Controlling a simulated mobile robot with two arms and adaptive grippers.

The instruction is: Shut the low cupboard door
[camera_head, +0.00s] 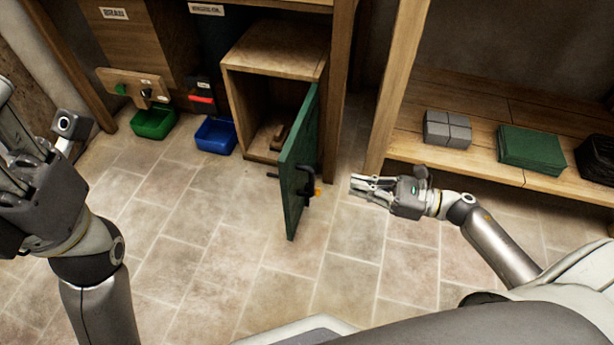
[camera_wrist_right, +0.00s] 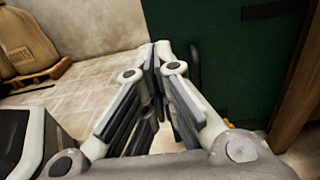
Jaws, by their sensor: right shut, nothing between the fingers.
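The low cupboard (camera_head: 277,50) is a wooden box with its green door (camera_head: 300,165) standing wide open, swung out toward me. The door has a dark handle (camera_head: 307,187) with an orange part beside it. A brown wooden item (camera_head: 281,137) lies inside the cupboard. My right gripper (camera_head: 354,184) is shut and empty, a little to the right of the door and apart from it in the head view. In the right wrist view its fingertips (camera_wrist_right: 162,47) show in front of the green door (camera_wrist_right: 228,60). My left gripper (camera_head: 8,130) is at the left edge, partly cut off; its fingers are unclear.
A green bin (camera_head: 153,122) and a blue bin (camera_head: 216,135) are left of the cupboard. A wooden shelf (camera_head: 480,165) at right holds grey blocks (camera_head: 447,129) and a green stack (camera_head: 531,149). A wooden post (camera_head: 398,85) stands between. The tiled floor in front is clear.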

